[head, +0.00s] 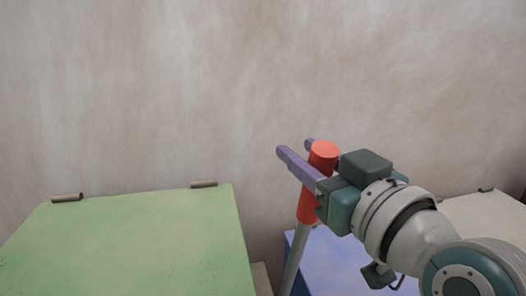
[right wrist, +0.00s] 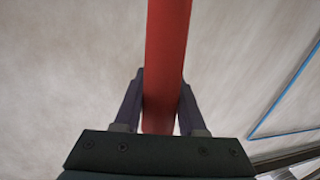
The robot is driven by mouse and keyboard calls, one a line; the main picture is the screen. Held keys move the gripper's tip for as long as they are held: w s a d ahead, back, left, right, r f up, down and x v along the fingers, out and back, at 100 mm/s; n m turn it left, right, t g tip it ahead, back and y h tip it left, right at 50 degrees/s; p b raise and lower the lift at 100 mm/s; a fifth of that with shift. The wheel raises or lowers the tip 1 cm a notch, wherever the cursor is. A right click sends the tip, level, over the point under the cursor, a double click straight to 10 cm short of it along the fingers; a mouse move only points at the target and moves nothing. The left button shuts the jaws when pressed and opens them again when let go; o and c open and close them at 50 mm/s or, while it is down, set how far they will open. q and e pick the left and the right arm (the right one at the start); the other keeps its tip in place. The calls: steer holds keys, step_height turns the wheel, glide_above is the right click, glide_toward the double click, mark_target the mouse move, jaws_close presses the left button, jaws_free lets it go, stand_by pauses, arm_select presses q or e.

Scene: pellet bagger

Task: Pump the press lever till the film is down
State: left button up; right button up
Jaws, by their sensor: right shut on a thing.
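The press lever is a grey rod (head: 294,258) with a red handle (head: 310,200). It stands nearly upright, its top leaning slightly to the right in the head view. My right gripper (head: 296,152) is shut on the red handle, with its purple fingers on either side of it. In the right wrist view the red handle (right wrist: 165,65) runs between the two fingers (right wrist: 160,105). The lever's lower end and the film are out of view. My left gripper is not in view.
A green lid or panel (head: 135,240) with two hinges fills the lower left. A blue panel (head: 345,265) lies behind and right of the rod, and a pale panel (head: 480,222) is at the far right. A plain beige wall (head: 200,90) stands behind.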

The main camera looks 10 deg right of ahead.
jaws_close()
stand_by(0.8)
